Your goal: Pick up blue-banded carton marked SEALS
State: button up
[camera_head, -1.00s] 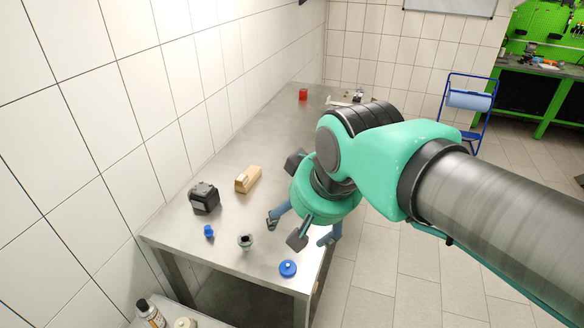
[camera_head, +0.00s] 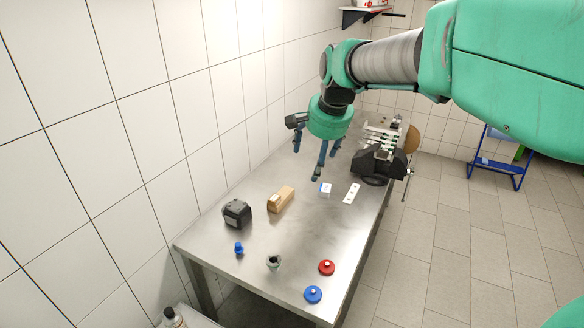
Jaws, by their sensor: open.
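A small white carton with a blue band (camera_head: 326,189) stands on the steel bench, right of a brown box. Its marking is too small to read. My gripper (camera_head: 316,160) is open, with its dark blue fingers pointing down and apart. In the picture its fingertips are just above and left of the carton. Nothing shows between the fingers, and no touch with the carton is visible. How high the fingers are above the bench is hard to tell.
A white plate (camera_head: 351,193) lies just right of the carton. A black device (camera_head: 376,165) stands behind it. A brown box (camera_head: 281,199) and black block (camera_head: 237,213) are left. A red disc (camera_head: 327,267) and blue disc (camera_head: 313,294) lie at the front.

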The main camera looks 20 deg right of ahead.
aim_at(325, 188)
jog(key=w+d+f+m+p, duration=0.1)
jog(key=w+d+f+m, duration=0.25)
jog(key=w, duration=0.45)
jog(key=w+d+f+m+p, duration=0.1)
jog(key=w+d+f+m, duration=0.2)
jog(key=w, duration=0.4)
jog(key=w+d+f+m+p, duration=0.1)
jog(key=w+d+f, duration=0.2)
jog(key=w+d, duration=0.35)
jog(key=w+d+f+m+p, duration=0.1)
jog(key=w+d+f+m, duration=0.1)
jog(key=w+d+f, duration=0.2)
jog(key=w+d+f+m+g, duration=0.1)
jog(key=w+d+f+m, duration=0.2)
jog(key=w+f, duration=0.3)
jog(key=w+d+f+m+p, duration=0.1)
jog(key=w+d+f+m, duration=0.2)
jog(key=f, duration=0.9)
jog(key=shift+w+d+f+y+p, duration=0.35)
jog(key=shift+w+d+y, duration=0.05)
jog(key=shift+w+d, duration=0.6)
jog(key=shift+f, duration=0.1)
